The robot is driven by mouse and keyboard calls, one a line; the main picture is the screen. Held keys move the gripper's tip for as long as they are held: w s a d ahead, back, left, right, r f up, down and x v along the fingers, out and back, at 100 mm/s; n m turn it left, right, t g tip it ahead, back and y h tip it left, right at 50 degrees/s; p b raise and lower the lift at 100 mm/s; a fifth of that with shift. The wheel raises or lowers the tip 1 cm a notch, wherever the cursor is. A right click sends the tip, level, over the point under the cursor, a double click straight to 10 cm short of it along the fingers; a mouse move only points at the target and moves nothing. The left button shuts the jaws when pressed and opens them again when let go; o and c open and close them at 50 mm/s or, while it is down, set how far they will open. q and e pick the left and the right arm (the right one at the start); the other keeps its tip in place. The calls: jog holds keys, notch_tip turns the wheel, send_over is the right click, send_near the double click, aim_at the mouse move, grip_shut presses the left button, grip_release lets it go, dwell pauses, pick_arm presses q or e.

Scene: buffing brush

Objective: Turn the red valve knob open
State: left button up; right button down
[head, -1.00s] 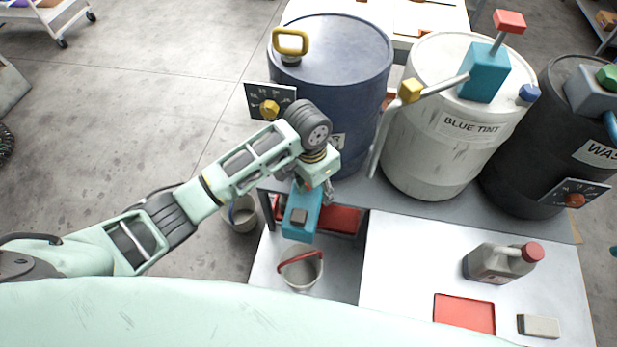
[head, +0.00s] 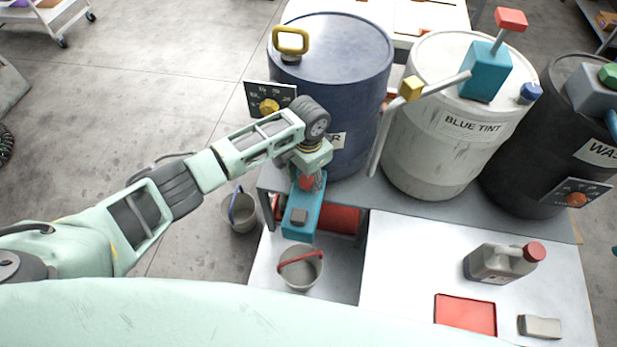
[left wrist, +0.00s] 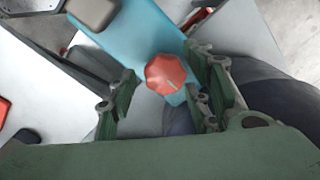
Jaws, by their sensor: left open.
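The red valve knob (head: 306,182) sits on a teal valve body (head: 300,228) at the front of the blue drum (head: 335,80). It shows whole in the left wrist view as a faceted red knob (left wrist: 166,74). My left gripper (head: 312,180) is just above and around the knob, partly hiding it in the head view. In the left wrist view my left gripper (left wrist: 162,88) is open, its green fingers on either side of the knob. The right finger looks closer to it; I cannot tell whether either touches. My right gripper is not in view.
A grey bucket with a red handle (head: 300,272) stands below the valve. Another bucket (head: 240,212) is on the floor to the left. A white drum (head: 430,150) and a black drum (head: 515,180) stand right. A jug (head: 490,263) is on the white table (head: 400,270).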

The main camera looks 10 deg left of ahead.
pick_arm(q)
jog(key=shift+c, duration=0.4)
jog(key=c, duration=1)
